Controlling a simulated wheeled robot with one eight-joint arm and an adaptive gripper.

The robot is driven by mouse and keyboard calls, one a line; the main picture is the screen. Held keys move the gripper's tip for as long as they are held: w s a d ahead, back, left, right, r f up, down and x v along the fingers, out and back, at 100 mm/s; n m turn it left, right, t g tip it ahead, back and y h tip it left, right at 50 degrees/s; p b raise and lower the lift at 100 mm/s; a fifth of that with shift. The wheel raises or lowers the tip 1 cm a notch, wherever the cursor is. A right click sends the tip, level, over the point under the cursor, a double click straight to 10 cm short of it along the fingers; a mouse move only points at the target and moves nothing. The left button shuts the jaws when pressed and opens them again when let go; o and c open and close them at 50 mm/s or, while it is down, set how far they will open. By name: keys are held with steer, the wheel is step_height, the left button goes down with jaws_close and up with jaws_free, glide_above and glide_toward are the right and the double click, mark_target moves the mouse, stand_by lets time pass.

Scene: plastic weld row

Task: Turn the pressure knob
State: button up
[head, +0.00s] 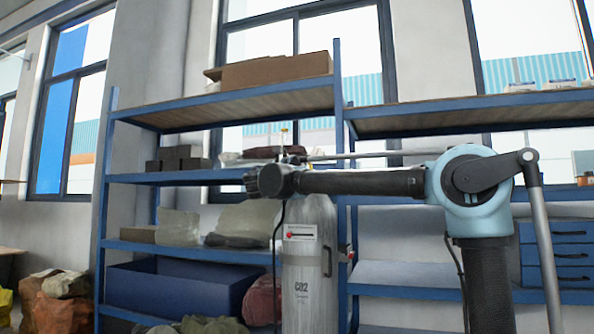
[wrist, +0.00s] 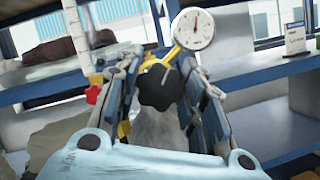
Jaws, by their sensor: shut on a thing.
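A black lobed knob (wrist: 160,90) sits between the two fingers of my gripper (wrist: 160,72) in the wrist view, and I take it as the pressure knob. The fingers are shut on it from both sides. Behind it are brass-yellow fittings (wrist: 172,55) and a round white gauge (wrist: 193,28) with a red needle. In the head view my gripper (head: 268,180) is at the top of the grey CO2 cylinder (head: 308,285); the knob is hidden there by my gripper and arm.
A small red knob (wrist: 93,95) is just left of the left finger. Blue shelving (head: 220,92) stands around the cylinder, with a cardboard box (head: 275,70) on top and a blue bin (head: 185,290) low down. A blue drawer unit (head: 557,255) is at right.

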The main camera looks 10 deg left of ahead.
steer(key=shift+m, duration=0.5)
steer(key=o, duration=1)
steer(key=shift+d, duration=0.1)
steer(key=shift+o, duration=0.2)
steer(key=v, duration=1.2)
steer(key=shift+w, duration=0.1)
